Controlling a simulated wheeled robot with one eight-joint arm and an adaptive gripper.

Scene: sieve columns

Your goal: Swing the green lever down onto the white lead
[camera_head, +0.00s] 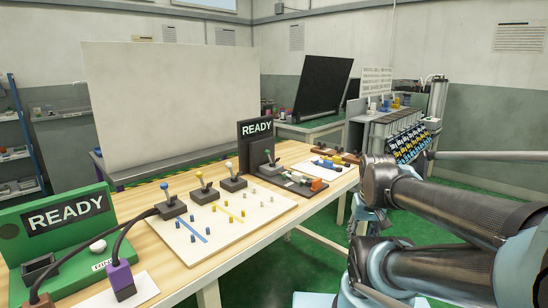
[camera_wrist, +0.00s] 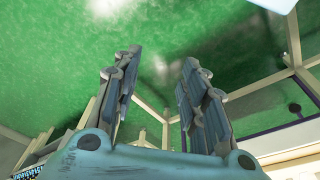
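A lever with a small green knob (camera_head: 268,152) stands upright at the far end of the bench, in front of a dark READY panel (camera_head: 257,130). Beside it is a low fixture (camera_head: 298,181) with small green, white and orange parts. I cannot make out the white lead there for certain. My gripper (camera_wrist: 157,62) is open and empty in the wrist view, its two fingers apart above green floor. It is away from the lever; neither the lever nor a lead shows in the wrist view.
A pale peg board (camera_head: 252,208) carries levers with blue (camera_head: 164,186), yellow (camera_head: 199,174) and pale (camera_head: 228,165) knobs. A green READY station (camera_head: 58,220) and a purple plug (camera_head: 121,277) sit at the near left. Green floor (camera_head: 310,255) is clear before the bench.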

